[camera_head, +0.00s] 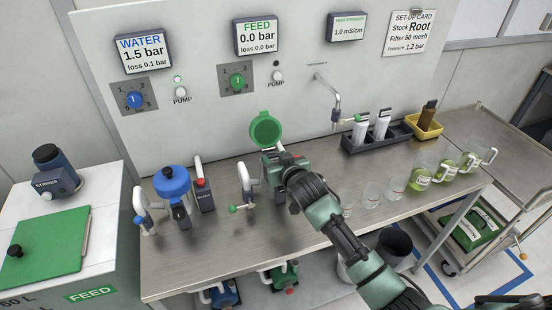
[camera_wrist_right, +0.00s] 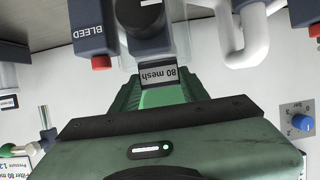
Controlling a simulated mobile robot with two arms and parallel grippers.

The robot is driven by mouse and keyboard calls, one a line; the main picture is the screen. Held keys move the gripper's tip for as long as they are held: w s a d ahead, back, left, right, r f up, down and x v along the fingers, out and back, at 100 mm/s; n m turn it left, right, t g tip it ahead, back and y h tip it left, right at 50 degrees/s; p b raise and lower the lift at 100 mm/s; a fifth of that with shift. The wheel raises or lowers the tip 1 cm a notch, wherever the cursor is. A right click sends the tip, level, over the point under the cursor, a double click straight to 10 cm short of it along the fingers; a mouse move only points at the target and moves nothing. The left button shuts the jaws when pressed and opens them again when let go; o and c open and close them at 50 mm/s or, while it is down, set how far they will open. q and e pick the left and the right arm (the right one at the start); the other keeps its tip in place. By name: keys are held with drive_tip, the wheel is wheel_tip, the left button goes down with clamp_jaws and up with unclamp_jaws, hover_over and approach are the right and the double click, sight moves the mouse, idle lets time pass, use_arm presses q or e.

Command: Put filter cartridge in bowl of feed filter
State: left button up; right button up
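The feed filter's round green lid (camera_head: 265,129) stands open at the back of the bench, in the head view. My right gripper (camera_head: 282,167) is at the filter, just below and in front of this lid. In the right wrist view, a dark tab of the filter cartridge (camera_wrist_right: 158,77), labelled "80 mesh", sits between the green fingers, and the gripper looks shut on it. My gripper and arm hide most of the bowl, so I cannot tell how deep the cartridge is in it. My left gripper is not in view.
A dark block marked BLEED (camera_wrist_right: 93,25) and a white pipe (camera_wrist_right: 250,35) are close to the fingers. The blue-lidded water filter (camera_head: 172,181) stands left. A dark rack (camera_head: 352,147) with white cartridges, a yellow tray (camera_head: 425,132) and several jugs are right.

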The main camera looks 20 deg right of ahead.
drive_tip(key=o, duration=0.4)
drive_tip(key=v, duration=1.2)
drive_tip(key=shift+r+b, duration=0.2)
drive_tip(key=shift+b, duration=0.15)
